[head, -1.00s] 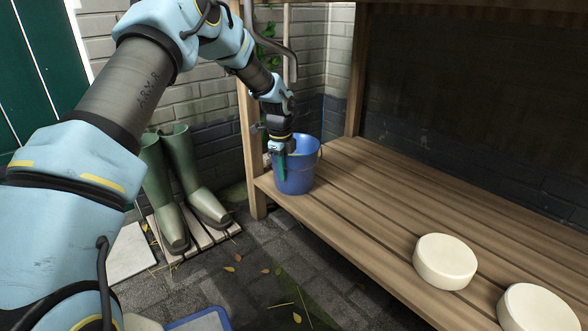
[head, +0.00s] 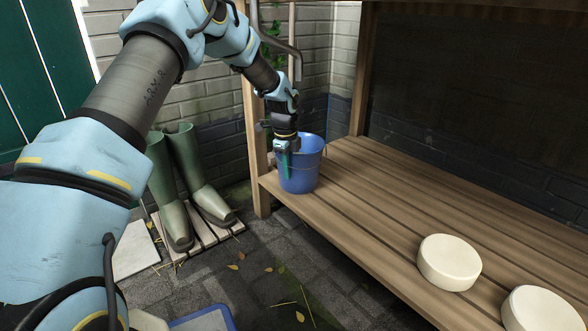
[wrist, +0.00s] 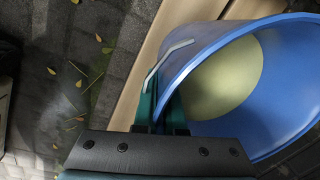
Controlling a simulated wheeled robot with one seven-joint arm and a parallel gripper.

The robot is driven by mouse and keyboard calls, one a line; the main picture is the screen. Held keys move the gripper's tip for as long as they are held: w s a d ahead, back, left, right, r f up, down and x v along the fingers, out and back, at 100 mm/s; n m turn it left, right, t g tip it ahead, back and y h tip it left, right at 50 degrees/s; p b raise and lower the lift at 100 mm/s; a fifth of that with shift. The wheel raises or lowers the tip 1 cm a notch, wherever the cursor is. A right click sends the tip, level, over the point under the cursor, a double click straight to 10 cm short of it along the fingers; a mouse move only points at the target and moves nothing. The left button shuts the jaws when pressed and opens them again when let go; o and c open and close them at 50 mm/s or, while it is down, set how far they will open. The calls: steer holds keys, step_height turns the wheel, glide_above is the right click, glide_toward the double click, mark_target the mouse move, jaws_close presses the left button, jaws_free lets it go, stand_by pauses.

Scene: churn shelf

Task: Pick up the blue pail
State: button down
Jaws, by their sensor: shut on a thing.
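The blue pail (head: 303,172) stands upright on the slatted wooden shelf, near its left end by the post. In the wrist view the pail (wrist: 277,122) fills the right side, with its pale inside bottom in sight. My gripper (head: 285,165) reaches down at the pail's near left rim. In the wrist view its green fingers (wrist: 160,108) are shut on the pail's rim, one finger partly hidden by the wall. A grey handle piece shows by the fingers.
Two white round blocks (head: 449,262) lie at the shelf's front right. Green boots (head: 190,190) stand on a slatted mat left of the shelf post (head: 256,150). A blue-edged tray (head: 205,320) is on the paved floor. The shelf's middle is clear.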

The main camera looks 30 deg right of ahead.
steer(key=shift+r, duration=0.15)
step_height(320, 180, up, 4)
steer(key=p, duration=0.2)
steer(key=shift+f+p, duration=0.2)
steer(key=shift+p, duration=0.15)
steer(key=s+a+p, duration=0.3)
steer(key=a+p, duration=0.2)
steer(key=a, duration=1.2)
steer(key=shift+s+a+f+p, duration=0.2)
steer(key=shift+a+p, duration=0.1)
steer(key=shift+p, duration=0.05)
steer(key=shift+d, duration=0.1)
